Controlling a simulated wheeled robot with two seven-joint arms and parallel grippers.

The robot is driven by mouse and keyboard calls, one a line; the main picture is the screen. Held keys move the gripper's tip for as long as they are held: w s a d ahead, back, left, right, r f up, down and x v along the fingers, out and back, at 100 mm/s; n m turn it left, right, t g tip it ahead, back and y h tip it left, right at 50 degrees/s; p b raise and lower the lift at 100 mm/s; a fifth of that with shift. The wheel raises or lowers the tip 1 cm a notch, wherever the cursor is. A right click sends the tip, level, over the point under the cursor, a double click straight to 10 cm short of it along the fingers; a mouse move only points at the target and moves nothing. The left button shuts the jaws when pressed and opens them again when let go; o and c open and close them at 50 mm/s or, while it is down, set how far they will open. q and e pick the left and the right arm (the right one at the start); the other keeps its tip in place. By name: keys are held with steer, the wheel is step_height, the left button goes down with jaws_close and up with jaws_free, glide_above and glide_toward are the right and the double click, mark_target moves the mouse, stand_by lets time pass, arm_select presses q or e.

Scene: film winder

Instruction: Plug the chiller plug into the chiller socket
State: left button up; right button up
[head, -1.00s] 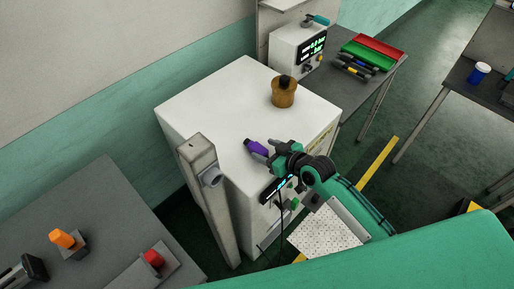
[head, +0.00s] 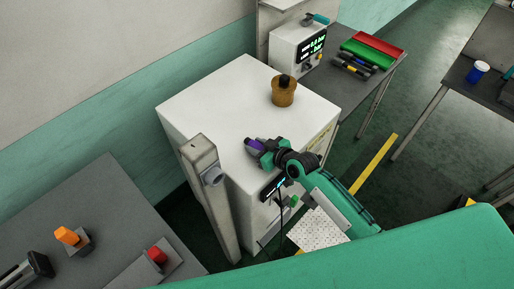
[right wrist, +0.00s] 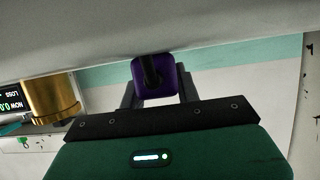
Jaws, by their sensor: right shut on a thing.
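The purple chiller plug (head: 255,145) is over the near part of the white cabinet's top. My right gripper (head: 259,150) is shut on it, with the fingers covering much of its body. In the right wrist view the plug (right wrist: 155,76) sits between the two fingers, with its dark cable end facing the camera. A round grey socket (head: 213,175), which looks like the chiller socket, is on the pale post (head: 204,200) to the left of the plug. The plug and socket are apart. My left gripper is not in view.
The white cabinet (head: 215,100) carries a brown cylinder with a black knob (head: 284,92) at its far right. The post stands close to the cabinet's left front. A grey table (head: 40,210) at left holds orange and red parts. The middle of the cabinet top is clear.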

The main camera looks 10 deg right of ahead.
mark_target(257, 146)
steer(key=shift+r, duration=0.15)
step_height(257, 146, up, 20)
steer(key=b, duration=0.3)
stand_by(0.6)
steer(key=o, duration=0.4)
steer(key=c, duration=0.4)
